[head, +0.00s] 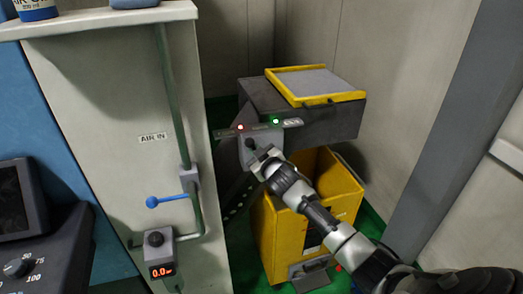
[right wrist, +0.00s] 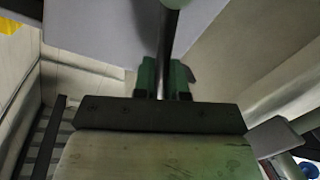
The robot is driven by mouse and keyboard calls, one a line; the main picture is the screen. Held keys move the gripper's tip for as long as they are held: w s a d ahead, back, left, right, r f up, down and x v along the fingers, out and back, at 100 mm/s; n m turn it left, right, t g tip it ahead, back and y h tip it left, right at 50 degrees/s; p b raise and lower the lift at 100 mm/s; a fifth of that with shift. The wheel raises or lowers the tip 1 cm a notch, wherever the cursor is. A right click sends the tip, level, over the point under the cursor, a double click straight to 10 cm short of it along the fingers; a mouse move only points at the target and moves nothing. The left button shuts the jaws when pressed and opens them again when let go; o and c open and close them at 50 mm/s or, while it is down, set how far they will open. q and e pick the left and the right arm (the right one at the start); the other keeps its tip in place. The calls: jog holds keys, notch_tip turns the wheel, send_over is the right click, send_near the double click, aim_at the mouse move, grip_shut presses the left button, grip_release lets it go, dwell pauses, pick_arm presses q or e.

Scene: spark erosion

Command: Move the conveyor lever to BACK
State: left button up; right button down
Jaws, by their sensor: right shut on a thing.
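The conveyor lever sits on a grey control box (head: 247,152) at the left end of the dark conveyor body (head: 335,122). A dark knob (head: 250,143) shows there, just by my right gripper (head: 262,158). In the right wrist view a metal lever rod (right wrist: 168,35) stands between the green-padded fingers of my right gripper (right wrist: 163,82), which is shut on it. A plate above the box carries a red light (head: 240,127) and a green light (head: 275,121), both lit. Its lettering is too small to read. My left gripper is not in view.
A yellow bin (head: 345,185) stands under the conveyor, close to my right arm. A wall (head: 420,60) bounds the right.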

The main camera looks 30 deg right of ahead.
jog(key=shift+w+a+f+n, duration=0.1)
jog(key=shift+a+f+n, duration=0.2)
jog(key=shift+n, duration=0.2)
jog(key=shift+a, duration=0.15)
jog(key=c, duration=1.2)
grip_release()
jog(key=s+r+b, duration=0.1)
jog(key=s+b, duration=0.1)
jog(key=s, duration=0.8)
jog(key=shift+s+a, duration=0.35)
jog(key=shift+a, duration=0.05)
